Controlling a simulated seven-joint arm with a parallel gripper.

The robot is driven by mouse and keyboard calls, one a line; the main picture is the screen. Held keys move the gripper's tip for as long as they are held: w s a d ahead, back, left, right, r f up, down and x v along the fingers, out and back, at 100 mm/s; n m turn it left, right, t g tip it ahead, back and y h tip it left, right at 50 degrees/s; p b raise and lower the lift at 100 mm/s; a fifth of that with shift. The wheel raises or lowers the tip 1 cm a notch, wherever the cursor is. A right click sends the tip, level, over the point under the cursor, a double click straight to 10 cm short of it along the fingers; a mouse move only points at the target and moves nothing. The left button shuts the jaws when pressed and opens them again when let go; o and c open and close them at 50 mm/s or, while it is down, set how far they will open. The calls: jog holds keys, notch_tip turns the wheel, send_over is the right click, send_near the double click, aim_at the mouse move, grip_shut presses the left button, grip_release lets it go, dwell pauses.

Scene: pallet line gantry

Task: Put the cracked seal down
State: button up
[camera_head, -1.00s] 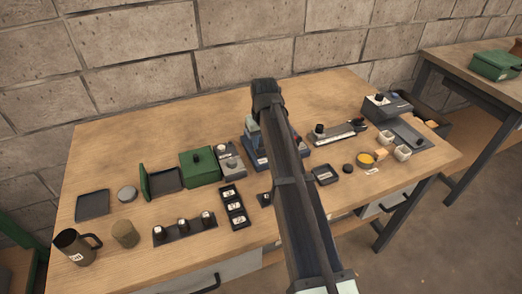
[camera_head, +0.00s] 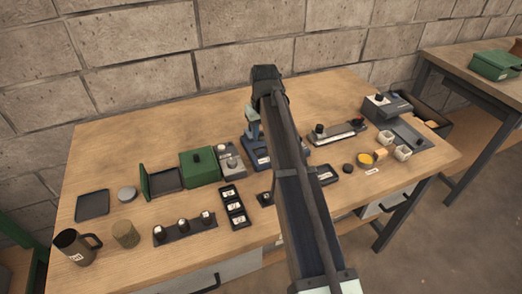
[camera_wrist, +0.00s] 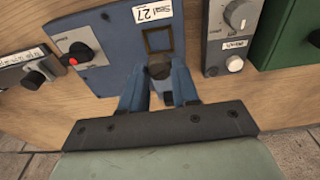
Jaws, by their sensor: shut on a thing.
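My gripper (camera_wrist: 160,92) has blue fingers in the wrist view. They are shut on a small dark round piece, the seal (camera_wrist: 160,69), whose surface is too small to show a crack. The seal is over the blue station (camera_wrist: 115,62), near a dark square outline (camera_wrist: 160,40) on its face. I cannot tell whether it touches. The station bears a label reading "Seal 27" and a black knob with a red spot. In the head view my arm hides most of the gripper and part of the station (camera_head: 262,160).
A grey box with dials (camera_wrist: 232,25) and a green lidded box (camera_head: 200,166) stand close beside the station. A black three-cell tray (camera_head: 234,207) lies in front. A long plate with a knob (camera_head: 338,133) lies to the right. Bare wood shows at the back.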

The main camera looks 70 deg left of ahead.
dwell(0.3)
jog(key=w+d, duration=0.2)
jog(key=w, duration=0.4)
jog(key=r, duration=0.1)
send_over(324, 175)
jog(key=shift+d+f, duration=0.15)
jog(key=shift+f, duration=2.15)
jog(key=shift+d+f, duration=0.15)
jog(key=shift+f, duration=2.15)
jog(key=shift+f, duration=0.1)
jog(key=o, duration=0.5)
